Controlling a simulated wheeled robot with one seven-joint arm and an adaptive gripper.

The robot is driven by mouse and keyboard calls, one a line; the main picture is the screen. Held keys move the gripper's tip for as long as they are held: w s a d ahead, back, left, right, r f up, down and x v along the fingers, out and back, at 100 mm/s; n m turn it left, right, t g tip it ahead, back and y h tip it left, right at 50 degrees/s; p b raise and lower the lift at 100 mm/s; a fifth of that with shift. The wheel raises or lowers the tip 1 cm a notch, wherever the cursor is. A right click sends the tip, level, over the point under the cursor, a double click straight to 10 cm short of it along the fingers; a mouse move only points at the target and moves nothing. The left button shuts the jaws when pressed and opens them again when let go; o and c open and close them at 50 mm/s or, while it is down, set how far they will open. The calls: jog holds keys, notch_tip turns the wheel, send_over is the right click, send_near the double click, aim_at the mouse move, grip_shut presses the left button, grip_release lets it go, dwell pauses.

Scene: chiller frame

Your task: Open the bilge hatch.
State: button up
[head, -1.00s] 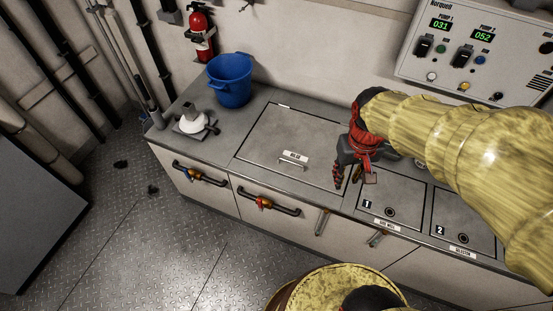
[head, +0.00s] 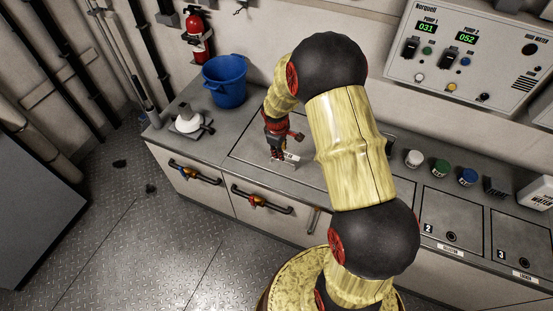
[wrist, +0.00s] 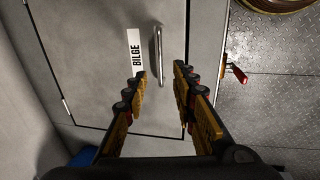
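The bilge hatch (head: 246,143) is a flat grey lid that lies shut in the counter top; it also shows in the wrist view (wrist: 95,50). It bears a white BILGE label (wrist: 135,52) and a metal bar handle (wrist: 158,50). In the head view my gripper (head: 277,155) is over the front part of the lid, by the handle. In the wrist view my gripper (wrist: 161,75) is open. Its fingertips are on either side of the handle's line, with a clear gap. I cannot tell how far above the handle they are. My arm hides the lid's right part in the head view.
A blue bucket (head: 225,80) and a white object (head: 188,122) stand left of the hatch. Several small caps and numbered lids lie to the right.

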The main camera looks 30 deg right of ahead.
jog(key=f+b, duration=0.1)
jog(key=f, duration=0.4)
jog(key=w+d+f+b, duration=0.1)
jog(key=f, duration=0.1)
jog(key=shift+d+f+b, duration=0.1)
jog(key=shift+f+b, duration=0.25)
jog(key=c, duration=0.3)
grip_shut()
dwell(0.3)
